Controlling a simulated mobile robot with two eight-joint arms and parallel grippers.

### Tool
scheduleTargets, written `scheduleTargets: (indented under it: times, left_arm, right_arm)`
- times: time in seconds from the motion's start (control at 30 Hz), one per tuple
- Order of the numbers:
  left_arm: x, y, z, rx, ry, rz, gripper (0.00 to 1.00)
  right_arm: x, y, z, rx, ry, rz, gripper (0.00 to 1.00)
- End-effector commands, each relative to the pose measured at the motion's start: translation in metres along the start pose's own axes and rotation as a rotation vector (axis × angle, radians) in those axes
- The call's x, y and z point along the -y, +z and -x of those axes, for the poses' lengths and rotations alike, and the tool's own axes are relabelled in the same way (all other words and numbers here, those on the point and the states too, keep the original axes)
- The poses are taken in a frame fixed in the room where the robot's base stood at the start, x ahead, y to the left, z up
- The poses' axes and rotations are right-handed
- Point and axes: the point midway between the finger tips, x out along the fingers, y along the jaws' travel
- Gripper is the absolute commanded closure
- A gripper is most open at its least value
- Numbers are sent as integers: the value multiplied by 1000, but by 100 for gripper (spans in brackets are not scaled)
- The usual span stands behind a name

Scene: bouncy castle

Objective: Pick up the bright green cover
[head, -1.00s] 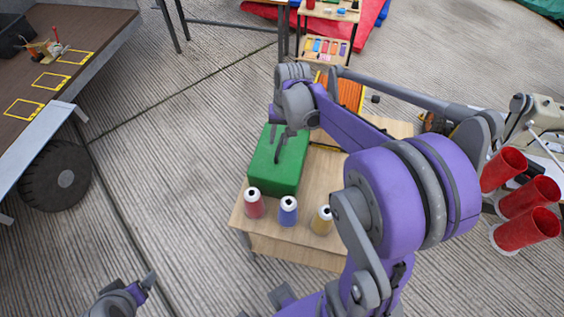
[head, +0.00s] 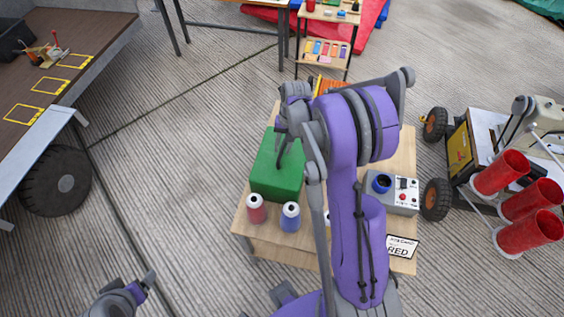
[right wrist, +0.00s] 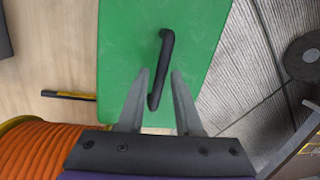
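The bright green cover (head: 277,171) is a box-shaped piece standing on the left part of a small wooden table (head: 270,239). In the right wrist view the cover (right wrist: 201,38) has a black bar handle (right wrist: 163,70) on its top face. My right gripper (head: 282,140) is over the cover in the head view. In the right wrist view my right gripper (right wrist: 160,76) is open, with its fingertips either side of the handle's lower part. I cannot tell how far down they reach. My left gripper (head: 148,284) is at the bottom left, away from the table.
A red spool (head: 256,210) and a blue spool (head: 290,217) stand in front of the cover. An orange coil (right wrist: 45,155) is close beside my right gripper. A grey control box (head: 400,197) sits at the table's right. Red cups (head: 530,231) are further right.

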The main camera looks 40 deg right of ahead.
Motion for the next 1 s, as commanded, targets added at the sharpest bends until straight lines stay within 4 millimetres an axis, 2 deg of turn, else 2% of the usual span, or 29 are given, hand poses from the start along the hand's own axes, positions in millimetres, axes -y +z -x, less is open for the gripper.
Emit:
scheduleTargets:
  times: [0.1, 0.2, 0.87, 1.0]
  left_arm:
    - [0, 0, 0, 0, 0, 0, 17]
    - [0, 0, 0, 0, 0, 0, 17]
    - [0, 3, -3, 3, 0, 0, 17]
    - [0, 3, -3, 3, 0, 0, 17]
  right_arm:
    - [1, 0, -15, 0, 0, 1, 66]
    - [1, 0, -21, -1, 0, 0, 66]
    - [0, 0, -24, -1, 0, 0, 66]
    - [0, 0, -23, -1, -1, 0, 88]
